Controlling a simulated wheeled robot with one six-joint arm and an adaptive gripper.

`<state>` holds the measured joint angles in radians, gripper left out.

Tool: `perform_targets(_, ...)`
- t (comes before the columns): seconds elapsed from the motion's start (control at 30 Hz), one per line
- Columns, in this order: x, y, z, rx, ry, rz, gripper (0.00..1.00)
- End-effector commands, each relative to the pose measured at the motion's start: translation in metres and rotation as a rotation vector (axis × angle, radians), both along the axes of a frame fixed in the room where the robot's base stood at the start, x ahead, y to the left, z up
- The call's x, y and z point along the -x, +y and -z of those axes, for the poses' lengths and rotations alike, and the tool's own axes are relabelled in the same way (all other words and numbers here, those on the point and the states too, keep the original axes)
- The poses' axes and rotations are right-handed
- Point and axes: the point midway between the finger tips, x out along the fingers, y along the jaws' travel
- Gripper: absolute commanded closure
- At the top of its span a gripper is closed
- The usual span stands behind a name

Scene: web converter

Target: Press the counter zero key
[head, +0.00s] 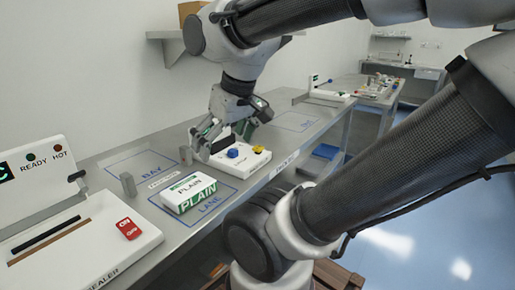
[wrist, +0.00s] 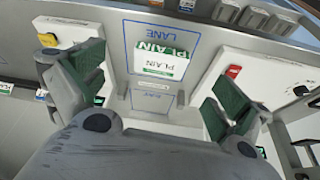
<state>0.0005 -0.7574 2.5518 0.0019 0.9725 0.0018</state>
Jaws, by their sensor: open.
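A white counter box (head: 236,165) stands on the bench, with a blue key (head: 233,153) and a yellow key (head: 258,149) on its top. No label on either key is readable, so I cannot tell which one is the zero key. My gripper (head: 226,135) is open and empty, pointing down just above and behind the box in the head view. In the wrist view, my gripper (wrist: 155,95) has its green-padded fingers wide apart. The yellow key (wrist: 47,40) shows at upper left there, beside the left finger, which hides part of the box.
A white and green PLAIN pack (head: 188,193) lies in the outlined lane in front of the box. A grey post (head: 185,155) stands close left of my gripper. The sealer (head: 85,245) with a red ON switch (head: 128,228) is at the near left.

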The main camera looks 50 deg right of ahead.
Motion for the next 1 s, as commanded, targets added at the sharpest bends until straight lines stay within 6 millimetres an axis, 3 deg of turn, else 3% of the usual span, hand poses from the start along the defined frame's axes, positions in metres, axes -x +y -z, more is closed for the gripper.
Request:
perform_targets(0.07, 0.0, 0.0, 0.0, 0.0, 0.0, 0.0, 0.15)
perform_targets(0.53, 0.0, 0.0, 0.0, 0.0, 0.0, 0.0, 1.0)
perform_targets(1.0, 0.0, 0.0, 0.0, 0.0, 0.0, 0.0, 1.0)
